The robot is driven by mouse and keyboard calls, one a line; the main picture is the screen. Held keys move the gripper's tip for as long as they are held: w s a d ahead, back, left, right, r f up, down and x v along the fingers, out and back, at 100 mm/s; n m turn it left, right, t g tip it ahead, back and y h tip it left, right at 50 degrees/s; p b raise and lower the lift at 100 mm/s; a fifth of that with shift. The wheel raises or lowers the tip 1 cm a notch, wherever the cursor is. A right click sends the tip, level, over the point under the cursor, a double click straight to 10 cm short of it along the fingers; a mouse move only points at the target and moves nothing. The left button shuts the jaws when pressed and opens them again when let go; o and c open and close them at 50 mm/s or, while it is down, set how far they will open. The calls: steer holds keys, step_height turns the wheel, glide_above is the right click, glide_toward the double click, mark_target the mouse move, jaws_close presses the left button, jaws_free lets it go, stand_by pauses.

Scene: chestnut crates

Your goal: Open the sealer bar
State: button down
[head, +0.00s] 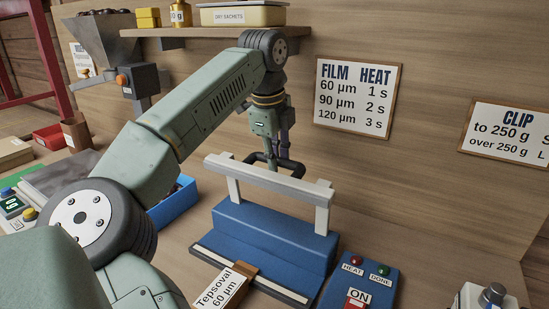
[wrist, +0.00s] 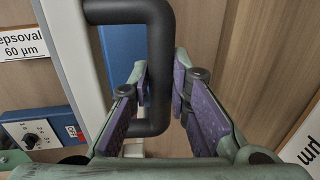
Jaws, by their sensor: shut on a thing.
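The sealer (head: 272,238) is a blue block with a pale strip along its front edge. Its white sealer bar (head: 268,181) stands raised above the block on two white side arms, with a clear gap beneath. A black U-shaped handle (head: 295,170) sits behind the bar in the head view. My gripper (head: 276,160) is at this handle. In the wrist view the purple-padded fingers (wrist: 162,92) are on both sides of the black handle (wrist: 158,50), shut on it. In the head view the fingertips are partly hidden by the handle.
A brown pouch with a Tepsoval 60 µm label (head: 222,288) lies at the sealer's front. A blue control box (head: 378,282) with HEAT and DONE lamps is at its right. A blue bin (head: 175,205) is left, partly behind my arm. A shelf (head: 205,32) runs above.

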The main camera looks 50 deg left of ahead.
steer(key=shift+f, duration=0.1)
steer(key=c, duration=1.5)
jaws_free()
